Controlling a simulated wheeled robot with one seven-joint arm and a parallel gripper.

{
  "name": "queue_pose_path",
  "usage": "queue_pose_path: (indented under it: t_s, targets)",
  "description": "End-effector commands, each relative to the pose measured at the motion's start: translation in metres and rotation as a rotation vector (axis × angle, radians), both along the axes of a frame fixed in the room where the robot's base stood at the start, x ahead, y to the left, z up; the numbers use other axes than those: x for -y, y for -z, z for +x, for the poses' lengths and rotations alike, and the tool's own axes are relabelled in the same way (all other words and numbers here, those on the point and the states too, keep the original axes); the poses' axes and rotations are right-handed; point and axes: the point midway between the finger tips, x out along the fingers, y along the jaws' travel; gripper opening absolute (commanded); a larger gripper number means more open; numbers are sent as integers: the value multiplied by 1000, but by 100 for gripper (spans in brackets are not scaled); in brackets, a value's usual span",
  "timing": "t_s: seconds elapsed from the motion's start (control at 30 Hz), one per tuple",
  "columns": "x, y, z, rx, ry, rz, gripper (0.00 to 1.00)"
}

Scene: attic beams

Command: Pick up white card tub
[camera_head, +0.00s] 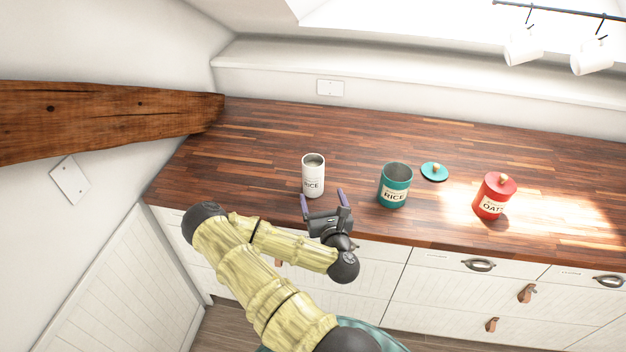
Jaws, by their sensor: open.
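A teal "RICE" canister (394,187) stands open to the right, with its teal lid (434,172) lying behind it. A red lidded "OATS" canister (494,196) is farther right. A wooden beam (100,120) juts in at left. The worktop (260,130) behind the tub is clear.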

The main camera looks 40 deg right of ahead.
Motion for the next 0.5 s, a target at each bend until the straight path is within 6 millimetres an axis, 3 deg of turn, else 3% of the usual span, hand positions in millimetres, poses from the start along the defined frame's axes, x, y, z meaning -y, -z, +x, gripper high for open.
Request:
queue_pose_path:
  t_s: [0.5]
  targets:
    - [36,-4,71,3,-3,2,85]
